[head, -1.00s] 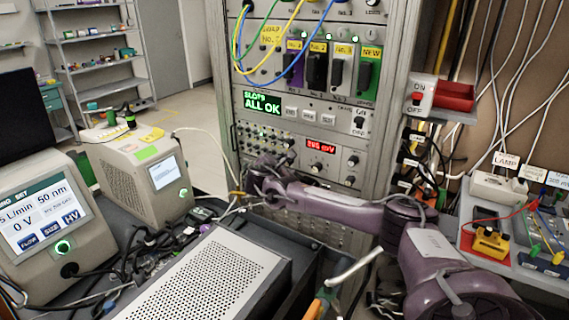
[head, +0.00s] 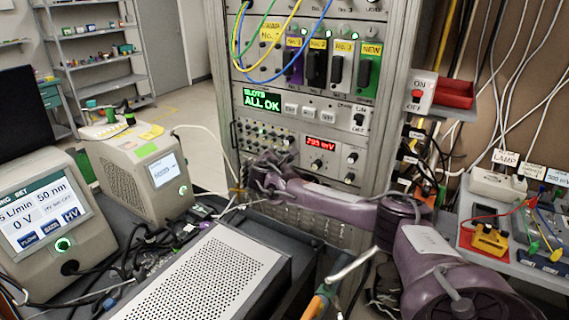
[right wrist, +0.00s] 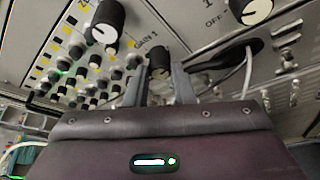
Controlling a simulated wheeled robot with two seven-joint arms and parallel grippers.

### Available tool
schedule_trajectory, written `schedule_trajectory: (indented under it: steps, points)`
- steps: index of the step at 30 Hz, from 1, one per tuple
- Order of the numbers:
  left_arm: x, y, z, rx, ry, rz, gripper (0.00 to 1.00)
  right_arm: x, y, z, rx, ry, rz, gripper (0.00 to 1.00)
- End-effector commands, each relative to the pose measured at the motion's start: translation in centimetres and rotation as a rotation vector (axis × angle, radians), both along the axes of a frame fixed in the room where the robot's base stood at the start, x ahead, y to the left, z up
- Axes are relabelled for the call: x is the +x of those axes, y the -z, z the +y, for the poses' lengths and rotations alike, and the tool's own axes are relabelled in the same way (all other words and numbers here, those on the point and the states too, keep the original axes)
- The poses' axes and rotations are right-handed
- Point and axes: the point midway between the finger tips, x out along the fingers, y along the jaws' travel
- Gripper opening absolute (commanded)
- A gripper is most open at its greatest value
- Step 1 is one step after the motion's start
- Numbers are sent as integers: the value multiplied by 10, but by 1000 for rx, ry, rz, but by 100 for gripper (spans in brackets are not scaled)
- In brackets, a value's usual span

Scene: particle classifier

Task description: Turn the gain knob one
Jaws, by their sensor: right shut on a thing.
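In the right wrist view, a small black knob with a pale top (right wrist: 159,58) sits on the grey panel beside the label "GAIN 1" (right wrist: 147,42). My right gripper (right wrist: 157,82) has one finger on each side of this knob and is shut on it. In the head view, my purple right gripper (head: 272,168) is at the rack's knob panel (head: 254,132) and hides the knob it holds. The red display (head: 320,143) to its right shows a reading in mV, about 795. My left gripper is not in view.
Larger black knobs (right wrist: 104,20) stand near the fingers, one at upper left and another at upper right (right wrist: 250,8). Rows of small knobs and sockets are to the left. A grey cable (right wrist: 249,72) hangs close to the right finger. A perforated metal box (head: 205,275) lies below my arm.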

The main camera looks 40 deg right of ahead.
Motion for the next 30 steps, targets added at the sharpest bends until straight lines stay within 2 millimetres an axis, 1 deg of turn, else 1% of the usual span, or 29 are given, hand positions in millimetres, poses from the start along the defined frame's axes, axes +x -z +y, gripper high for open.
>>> schedule_trajectory:
  steps: [1,3,6,16,17,21,30]
  points:
    - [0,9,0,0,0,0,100,-1,4,-1,9,1,-36,0]
    - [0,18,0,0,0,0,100,-1,6,-1,26,1,-92,0]
    - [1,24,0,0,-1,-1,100,-2,5,-2,42,2,-148,0]
    - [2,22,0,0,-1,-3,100,-1,1,-1,50,2,-171,0]
    - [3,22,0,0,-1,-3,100,-1,1,-1,50,2,-171,26]
    - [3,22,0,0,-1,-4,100,-1,1,-1,50,2,-170,44]
    - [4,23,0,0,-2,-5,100,-2,1,0,49,0,-169,44]
